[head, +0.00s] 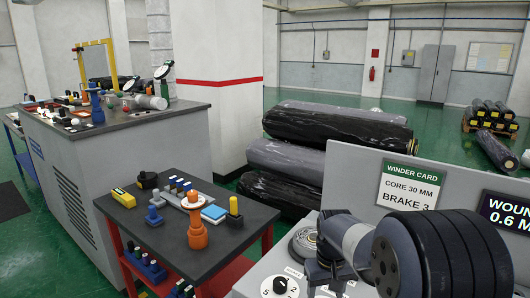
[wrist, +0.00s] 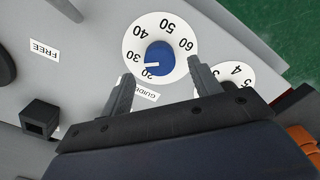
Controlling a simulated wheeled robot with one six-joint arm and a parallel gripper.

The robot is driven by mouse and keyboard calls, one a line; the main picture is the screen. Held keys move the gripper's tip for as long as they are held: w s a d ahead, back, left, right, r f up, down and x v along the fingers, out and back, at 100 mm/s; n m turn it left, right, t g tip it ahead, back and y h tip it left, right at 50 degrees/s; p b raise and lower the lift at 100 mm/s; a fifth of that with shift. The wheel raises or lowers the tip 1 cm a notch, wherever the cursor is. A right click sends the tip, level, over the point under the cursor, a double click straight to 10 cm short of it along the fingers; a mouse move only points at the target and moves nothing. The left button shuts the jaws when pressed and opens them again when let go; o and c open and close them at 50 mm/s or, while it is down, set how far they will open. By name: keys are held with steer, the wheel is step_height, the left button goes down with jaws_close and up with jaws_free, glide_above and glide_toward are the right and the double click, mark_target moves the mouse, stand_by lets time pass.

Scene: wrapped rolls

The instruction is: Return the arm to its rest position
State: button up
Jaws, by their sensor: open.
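My gripper (head: 322,278) is low over the grey winder panel (head: 253,284) at the bottom of the head view. The wrist view shows my gripper (wrist: 161,69) with its two dark fingers apart and nothing between them but the view of the panel. A blue knob (wrist: 161,55) on a white dial numbered 20 to 60 lies beyond the fingertips. I cannot tell the height of the fingertips above the knob. The left finger partly covers a GUIDE label (wrist: 146,93).
A second numbered dial (wrist: 234,75) lies right of the fingers, partly hidden. A dark square block (wrist: 40,118) stands at left. The winder card (head: 410,188) is on the upright panel behind my gripper. A dark table (head: 160,232) with small parts stands left; wrapped rolls (head: 335,127) lie behind.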

step_height(320, 180, down, 3)
steer(key=shift+f, duration=0.2)
steer(key=m, duration=0.4)
steer(key=shift+r+m, duration=0.15)
steer(key=shift+m, duration=0.25)
steer(key=m, duration=0.6)
steer(key=shift+b, duration=0.3)
step_height(320, 180, up, 11)
steer(key=shift+f, duration=0.2)
